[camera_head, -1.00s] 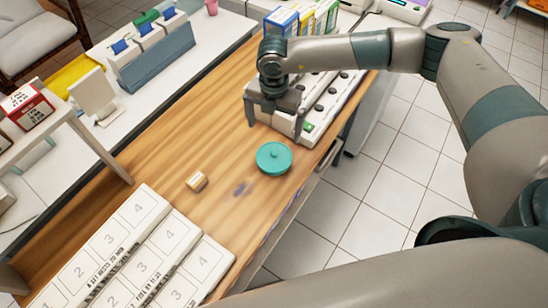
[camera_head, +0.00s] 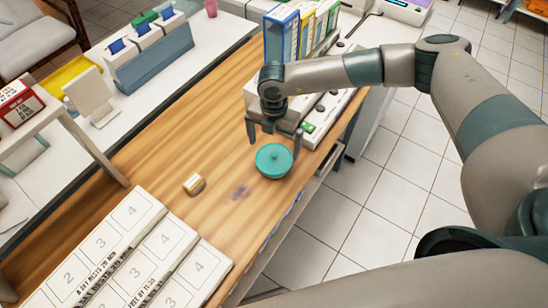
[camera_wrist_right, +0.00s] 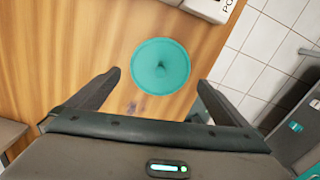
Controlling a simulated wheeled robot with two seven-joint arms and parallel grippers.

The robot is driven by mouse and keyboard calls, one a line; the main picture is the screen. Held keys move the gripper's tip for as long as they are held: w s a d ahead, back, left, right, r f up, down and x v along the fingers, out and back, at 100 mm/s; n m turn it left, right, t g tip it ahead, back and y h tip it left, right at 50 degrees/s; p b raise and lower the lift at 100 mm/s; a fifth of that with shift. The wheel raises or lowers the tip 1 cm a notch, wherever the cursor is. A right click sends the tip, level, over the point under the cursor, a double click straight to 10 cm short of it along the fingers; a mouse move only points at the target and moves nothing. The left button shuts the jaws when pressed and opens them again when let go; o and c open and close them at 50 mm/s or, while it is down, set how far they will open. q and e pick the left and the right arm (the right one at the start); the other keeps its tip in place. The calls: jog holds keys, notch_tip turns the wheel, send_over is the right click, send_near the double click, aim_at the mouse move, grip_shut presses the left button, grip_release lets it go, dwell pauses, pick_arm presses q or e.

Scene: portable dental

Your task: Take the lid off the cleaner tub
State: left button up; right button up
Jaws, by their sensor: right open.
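The cleaner tub with its teal round lid (camera_head: 273,160) stands on the wooden table; a small knob is at the lid's middle. In the right wrist view the lid (camera_wrist_right: 161,66) lies ahead of the fingertips, roughly centred between them. The tub's body is mostly hidden under the lid. My right gripper (camera_head: 275,138) is open and empty, with its fingers pointing down just behind and above the lid. It also shows in the right wrist view (camera_wrist_right: 158,80), with its fingers spread wider than the lid. My left gripper is not in view.
A small tan-and-white block (camera_head: 194,184) lies left of the tub. Numbered white trays (camera_head: 150,255) fill the table's front left. A white device (camera_head: 330,110) and upright coloured boxes (camera_head: 290,35) stand behind the gripper. The table's right edge is close to the tub.

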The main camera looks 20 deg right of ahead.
aim_at(274, 155)
notch_tip(274, 155, down, 5)
jog(key=shift+f+b, duration=0.1)
jog(key=shift+b, duration=1.05)
jog(key=c, duration=0.7)
